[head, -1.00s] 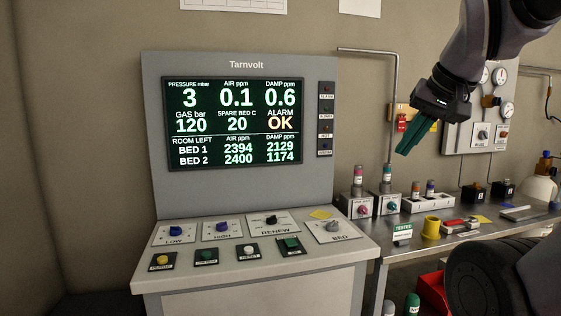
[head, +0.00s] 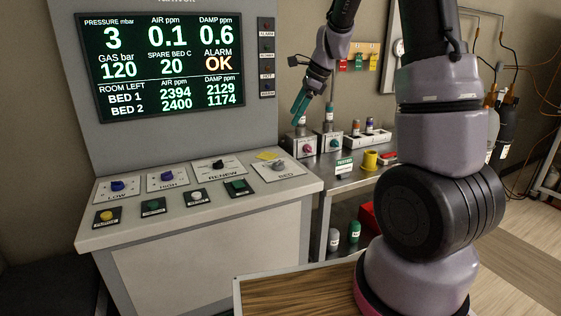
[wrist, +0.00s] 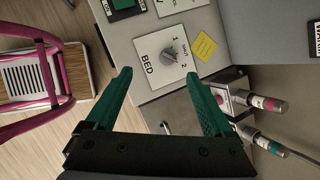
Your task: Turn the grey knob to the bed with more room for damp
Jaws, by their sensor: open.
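The grey knob (head: 280,165) sits on the white BED plate at the right end of the sloping console top. In the wrist view the knob (wrist: 170,55) shows beside the marks 1, SHUT and 2; I cannot tell surely which mark it points at. The screen (head: 160,68) reads room left for damp: bed 1 2129, bed 2 1174. My gripper (head: 298,112) is open and empty, its green fingers pointing down, above and apart from the knob. In the wrist view the knob lies beyond and between the fingertips (wrist: 157,76).
Blue knobs LOW (head: 117,186) and HIGH (head: 168,177), the RENEW knob (head: 220,164) and several push buttons share the console top. A yellow note (head: 267,156) lies beside the BED plate. On the bench at right stand boxes with knobs (head: 300,145) and a yellow cup (head: 370,160).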

